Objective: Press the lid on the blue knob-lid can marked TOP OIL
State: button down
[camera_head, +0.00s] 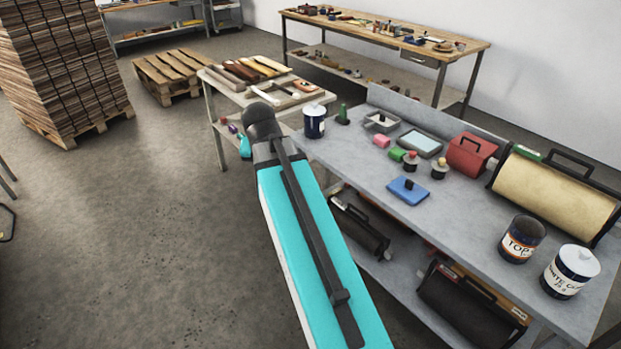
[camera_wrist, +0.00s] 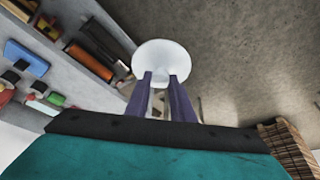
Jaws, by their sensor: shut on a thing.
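In the wrist view, the purple fingers of my gripper (camera_wrist: 164,78) are shut on a white round lid (camera_wrist: 160,57), held over the floor, away from the can. The lid's knob is hidden. In the head view my gripper is not clearly visible behind my arm.
A white-lidded can (camera_head: 567,274) stands right beside the TOP can. Another dark can (camera_head: 314,122) stands at the bench's far end. A blue handled block (camera_head: 408,190) lies mid-bench.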

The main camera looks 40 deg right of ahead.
jog(key=w+a+r+n+y, duration=0.1)
jog(key=w+a+n, duration=0.1)
jog(key=a, duration=0.4)
jog(key=w+a+r+n+y, duration=0.1)
jog(key=w+a+r+n, duration=0.1)
jog(key=a, duration=0.5)
jog(key=w+a+r+n+y, duration=0.1)
jog(key=w+a+n, duration=0.1)
jog(key=a+n, duration=0.2)
jog(key=a, duration=0.2)
jog(key=shift+a+r+t, duration=0.4)
jog(key=shift+d, duration=0.1)
